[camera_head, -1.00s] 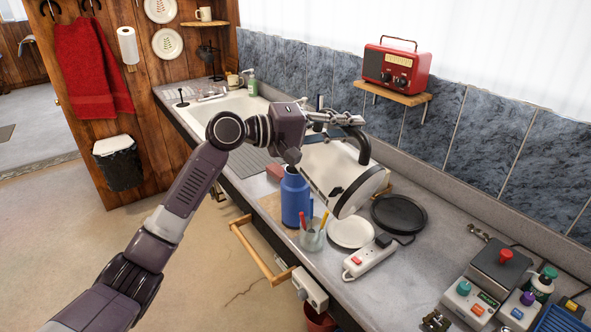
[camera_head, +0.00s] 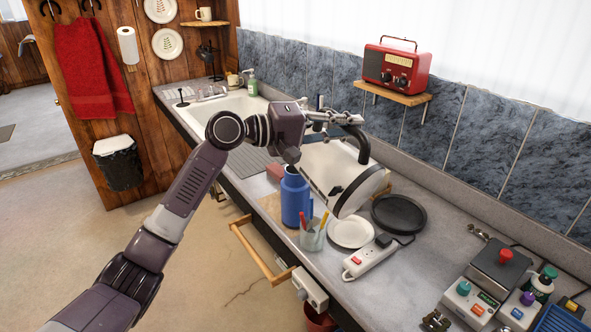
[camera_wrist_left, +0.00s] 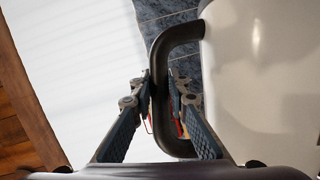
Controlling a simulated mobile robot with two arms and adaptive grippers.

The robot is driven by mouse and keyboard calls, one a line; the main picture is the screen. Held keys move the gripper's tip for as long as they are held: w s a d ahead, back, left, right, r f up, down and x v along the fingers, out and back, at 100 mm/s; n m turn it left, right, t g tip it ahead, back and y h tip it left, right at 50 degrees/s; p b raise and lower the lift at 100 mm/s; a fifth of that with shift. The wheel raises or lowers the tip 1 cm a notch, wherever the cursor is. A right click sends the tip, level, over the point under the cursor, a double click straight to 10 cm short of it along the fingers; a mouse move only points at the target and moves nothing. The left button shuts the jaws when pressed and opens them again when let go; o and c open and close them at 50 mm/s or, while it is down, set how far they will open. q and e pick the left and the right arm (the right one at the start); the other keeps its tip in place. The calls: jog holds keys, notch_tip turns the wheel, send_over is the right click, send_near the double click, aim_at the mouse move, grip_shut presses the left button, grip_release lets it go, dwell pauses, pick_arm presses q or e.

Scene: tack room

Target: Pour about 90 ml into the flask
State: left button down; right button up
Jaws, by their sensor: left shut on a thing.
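My left gripper (camera_head: 335,122) is shut on the black handle (camera_head: 362,146) of a white kettle (camera_head: 328,168). The kettle is off the counter and strongly tilted, its dark-rimmed base facing lower right and its upper end towards the flask. The left wrist view shows the fingers (camera_wrist_left: 160,100) around the handle (camera_wrist_left: 160,75) beside the white body (camera_wrist_left: 260,70). The blue flask (camera_head: 294,200) stands upright on the counter, just left of and below the kettle. My wrist hides the spout, and I cannot see any stream or the level in the flask. My right gripper is out of view.
A glass with pencils (camera_head: 312,237) stands close in front of the flask. A white plate (camera_head: 351,232), a black round base (camera_head: 399,213) and a power strip (camera_head: 369,260) lie to the right. An open drawer (camera_head: 262,250) juts out below. A red radio (camera_head: 397,68) sits on a wall shelf.

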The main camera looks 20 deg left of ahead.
pick_arm(q)
jog(key=shift+r, duration=0.4)
jog(key=shift+s+d+f+m, duration=0.3)
jog(key=shift+d+f, duration=0.15)
jog(key=shift+f, duration=0.1)
jog(key=shift+s+d+f+m, duration=0.3)
jog(key=shift+d+f, duration=0.15)
jog(key=shift+f, duration=0.1)
jog(key=s+d+m+y+p, duration=0.1)
jog(key=p, duration=0.1)
jog(key=s+d+m+y+p, duration=0.1)
jog(key=d+m+p, duration=0.1)
jog(key=p, duration=0.1)
jog(key=shift+d, duration=0.25)
jog(key=shift+d+f+m+p, duration=0.1)
jog(key=shift+f+m+p, duration=0.15)
jog(key=shift+m+p, duration=0.15)
jog(key=shift+f, duration=0.15)
jog(key=shift+s+d+m+y+p, duration=0.2)
jog(key=shift+d+m+y+p, duration=0.1)
jog(key=shift+d+m+p, duration=0.25)
jog(key=shift+s+f, duration=0.1)
jog(key=shift+s, duration=0.05)
